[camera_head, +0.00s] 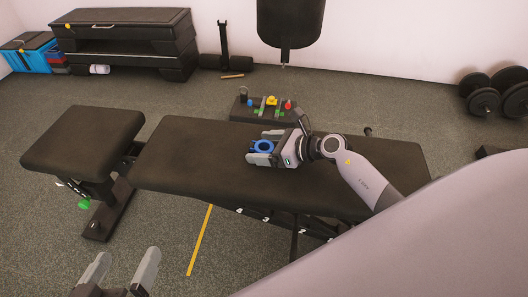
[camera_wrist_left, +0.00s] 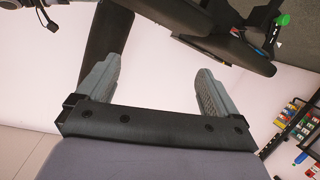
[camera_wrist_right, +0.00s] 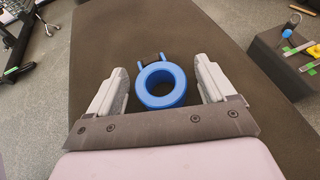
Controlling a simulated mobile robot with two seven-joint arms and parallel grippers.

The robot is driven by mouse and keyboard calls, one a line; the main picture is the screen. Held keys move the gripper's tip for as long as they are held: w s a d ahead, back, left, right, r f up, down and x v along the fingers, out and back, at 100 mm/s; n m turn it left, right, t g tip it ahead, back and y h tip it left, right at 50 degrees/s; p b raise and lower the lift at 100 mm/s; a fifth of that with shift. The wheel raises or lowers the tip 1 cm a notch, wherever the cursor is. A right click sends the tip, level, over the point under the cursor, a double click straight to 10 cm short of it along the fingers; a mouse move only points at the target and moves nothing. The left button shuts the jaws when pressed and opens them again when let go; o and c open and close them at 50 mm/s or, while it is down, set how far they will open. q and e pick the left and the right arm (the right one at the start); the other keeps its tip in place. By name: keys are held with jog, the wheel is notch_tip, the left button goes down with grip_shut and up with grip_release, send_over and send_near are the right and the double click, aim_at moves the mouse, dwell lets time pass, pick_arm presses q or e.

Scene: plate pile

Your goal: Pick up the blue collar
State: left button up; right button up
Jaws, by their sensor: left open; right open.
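The blue collar (camera_head: 263,146) is a ring with two small prongs, and it lies on the black bench pad (camera_head: 190,150). In the right wrist view the collar (camera_wrist_right: 161,84) sits between the two fingers of my right gripper (camera_wrist_right: 160,85), with a gap visible on each side. My right gripper (camera_head: 264,147) is open around the collar, low over the pad. My left gripper (camera_head: 122,268) is open and empty at the lower left of the head view, away from the bench. It also shows in the left wrist view (camera_wrist_left: 155,85) with nothing between its fingers.
A small rack (camera_head: 264,110) with several coloured collars stands on the floor behind the bench. Dumbbells (camera_head: 497,94) lie at the back right. Stacked black step platforms (camera_head: 122,42) stand at the back left. The bench pad left of the collar is clear.

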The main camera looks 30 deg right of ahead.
jog(key=c, duration=1.1)
jog(key=shift+r, duration=0.1)
